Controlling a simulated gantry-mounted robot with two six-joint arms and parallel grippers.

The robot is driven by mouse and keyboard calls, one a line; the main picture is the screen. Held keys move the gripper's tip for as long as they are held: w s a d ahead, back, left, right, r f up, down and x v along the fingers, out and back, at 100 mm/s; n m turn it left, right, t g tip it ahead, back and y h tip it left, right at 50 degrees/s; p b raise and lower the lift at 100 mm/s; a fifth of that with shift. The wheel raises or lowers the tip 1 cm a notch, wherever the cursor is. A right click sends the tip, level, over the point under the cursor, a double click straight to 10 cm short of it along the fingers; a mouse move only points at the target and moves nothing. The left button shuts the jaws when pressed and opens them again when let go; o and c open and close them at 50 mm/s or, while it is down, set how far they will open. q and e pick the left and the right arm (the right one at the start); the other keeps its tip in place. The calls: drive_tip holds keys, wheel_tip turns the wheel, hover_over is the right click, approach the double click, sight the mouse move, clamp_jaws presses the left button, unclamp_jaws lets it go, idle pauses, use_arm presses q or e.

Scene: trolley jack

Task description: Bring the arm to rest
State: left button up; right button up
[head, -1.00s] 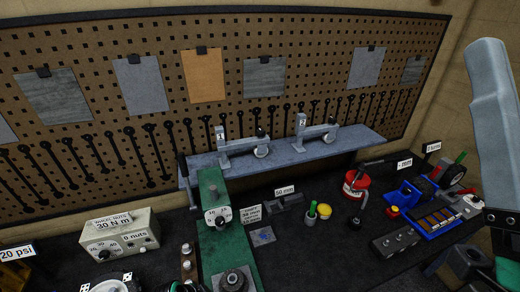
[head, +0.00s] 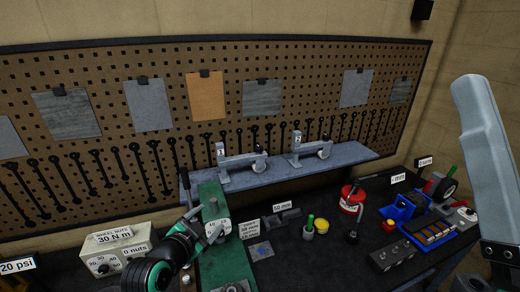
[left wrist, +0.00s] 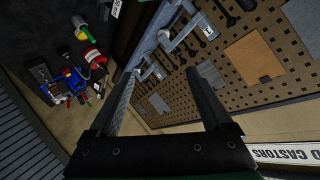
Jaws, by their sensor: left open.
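My left gripper (head: 200,228) reaches up from the lower left in the head view, in front of the green trolley jack (head: 208,200) and near its dial plate (head: 217,229). In the left wrist view my left gripper (left wrist: 160,75) shows its two fingers wide apart with nothing between them. The pegboard (left wrist: 250,75) and shelf appear beyond the fingers. Whether the gripper touches the jack cannot be told from the head view. A grey link of my right arm (head: 483,150) stands at the right edge; its gripper does not show.
The torque box (head: 118,248) sits left of my left arm. A shelf (head: 350,165) with two numbered fixtures runs along the pegboard.

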use_arm(q)
drive_tip(key=s+r+n+t, duration=0.1)
drive_tip(key=s+r+t, duration=0.1)
drive_tip(key=r, duration=0.6)
drive_tip(key=s+r+t, duration=0.1)
drive_tip(key=r+t, duration=0.2)
drive_tip(key=r, duration=0.5)
drive_tip(key=s+a+r+n+t, duration=0.2)
drive_tip(key=s+r+n+t, duration=0.2)
drive_tip(key=s+r, duration=0.8)
drive_tip(key=s+a+r+n+t+y, duration=0.1)
drive_tip(key=s+r+n+t, duration=0.3)
drive_tip(key=s+r, duration=0.7)
drive_tip(key=shift+s+a+r+t, duration=0.4)
drive_tip(key=shift+s+t, duration=0.3)
